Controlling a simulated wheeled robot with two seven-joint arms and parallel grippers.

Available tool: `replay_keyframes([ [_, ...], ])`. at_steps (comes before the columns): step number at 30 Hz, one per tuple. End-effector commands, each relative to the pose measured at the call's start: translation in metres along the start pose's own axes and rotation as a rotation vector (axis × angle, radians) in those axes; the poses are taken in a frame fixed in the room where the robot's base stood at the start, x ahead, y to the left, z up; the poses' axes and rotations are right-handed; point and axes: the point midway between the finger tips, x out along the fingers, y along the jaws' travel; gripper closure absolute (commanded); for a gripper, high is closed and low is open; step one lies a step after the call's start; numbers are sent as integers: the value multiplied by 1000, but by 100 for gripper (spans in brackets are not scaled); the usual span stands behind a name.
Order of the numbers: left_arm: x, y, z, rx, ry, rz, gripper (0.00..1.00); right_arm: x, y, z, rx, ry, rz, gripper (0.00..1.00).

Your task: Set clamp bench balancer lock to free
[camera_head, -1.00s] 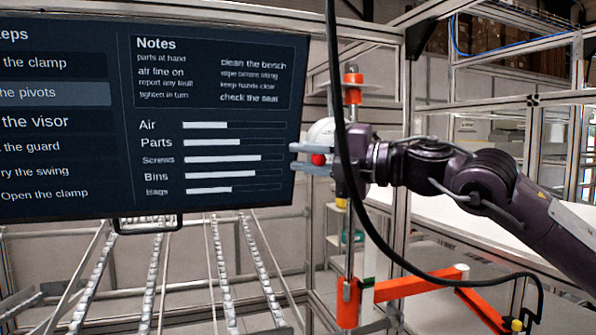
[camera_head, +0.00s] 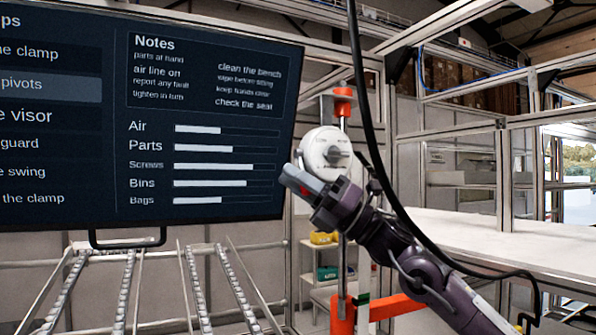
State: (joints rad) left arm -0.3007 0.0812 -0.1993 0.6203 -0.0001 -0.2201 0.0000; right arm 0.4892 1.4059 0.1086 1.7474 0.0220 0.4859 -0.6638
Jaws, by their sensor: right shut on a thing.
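The dial's lettering is too small to read. My left gripper is not in view.
A dark screen (camera_head: 110,225) fills the left, close to the right gripper's fingertips. A black cable (camera_head: 372,140) hangs in front of my right arm. Roller rails (camera_head: 125,290) run below the screen. An orange arm (camera_head: 395,306) stands low. A white bench top (camera_head: 490,240) lies at right.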

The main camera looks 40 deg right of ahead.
Motion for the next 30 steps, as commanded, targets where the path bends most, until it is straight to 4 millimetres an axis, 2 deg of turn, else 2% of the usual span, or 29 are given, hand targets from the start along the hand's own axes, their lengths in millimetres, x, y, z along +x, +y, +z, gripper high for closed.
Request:
replay_keyframes([
  [3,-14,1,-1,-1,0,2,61,4,-6,0,-59,-12,68,100],
  [12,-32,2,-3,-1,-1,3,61,6,-16,-1,-192,-39,192,100],
  [30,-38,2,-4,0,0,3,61,6,-21,-2,-257,-51,251,100],
])
